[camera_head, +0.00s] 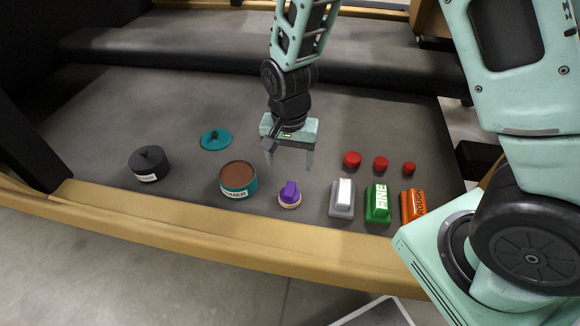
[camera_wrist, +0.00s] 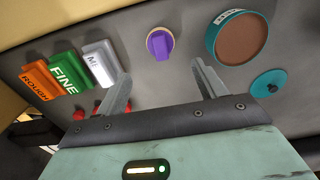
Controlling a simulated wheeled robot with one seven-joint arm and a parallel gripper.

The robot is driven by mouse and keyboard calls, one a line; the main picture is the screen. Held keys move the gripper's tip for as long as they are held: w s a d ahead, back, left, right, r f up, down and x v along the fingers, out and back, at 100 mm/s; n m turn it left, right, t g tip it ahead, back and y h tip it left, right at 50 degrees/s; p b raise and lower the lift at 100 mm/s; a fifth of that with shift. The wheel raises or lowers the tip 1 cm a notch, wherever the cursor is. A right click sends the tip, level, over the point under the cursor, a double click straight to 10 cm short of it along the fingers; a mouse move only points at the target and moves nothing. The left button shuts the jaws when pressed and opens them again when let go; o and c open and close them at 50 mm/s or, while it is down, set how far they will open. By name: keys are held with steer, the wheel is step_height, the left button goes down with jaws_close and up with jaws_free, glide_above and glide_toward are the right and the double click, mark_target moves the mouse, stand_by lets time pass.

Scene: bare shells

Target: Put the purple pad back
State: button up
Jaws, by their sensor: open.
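The purple pad (camera_head: 289,193) sits on a round tan base on the dark surface, near the wooden front edge. My gripper (camera_head: 289,160) is open and empty above the surface, a little behind the pad and apart from it. In the wrist view the purple pad (camera_wrist: 161,44) lies beyond the fingertips, and the gap between my open fingers (camera_wrist: 160,80) holds nothing. An open teal tin (camera_head: 238,180) with brown contents and a partly readable label stands left of the pad. Its apparent teal lid (camera_head: 215,139) lies flat behind it.
A black lidded tin (camera_head: 149,164) stands at the far left. Grey (camera_head: 342,198), green "FINE" (camera_head: 377,204) and orange "ROUGH" (camera_head: 413,207) blocks stand right of the pad. Three red discs, one here (camera_head: 352,159), lie behind them. A wooden rail (camera_head: 200,228) borders the front.

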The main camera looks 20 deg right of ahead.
steer(key=s+a+r+n, duration=0.3)
steer(key=s+r+n, duration=0.4)
steer(key=s, duration=0.3)
steer(key=s+a+r+n, duration=0.3)
steer(key=s+r+n, duration=0.5)
steer(key=s, duration=0.1)
steer(key=shift+s+r+y, duration=0.2)
steer(key=shift+s+y, duration=0.1)
steer(key=shift+s, duration=0.1)
step_height(320, 180, up, 14)
steer(key=p, duration=1.4)
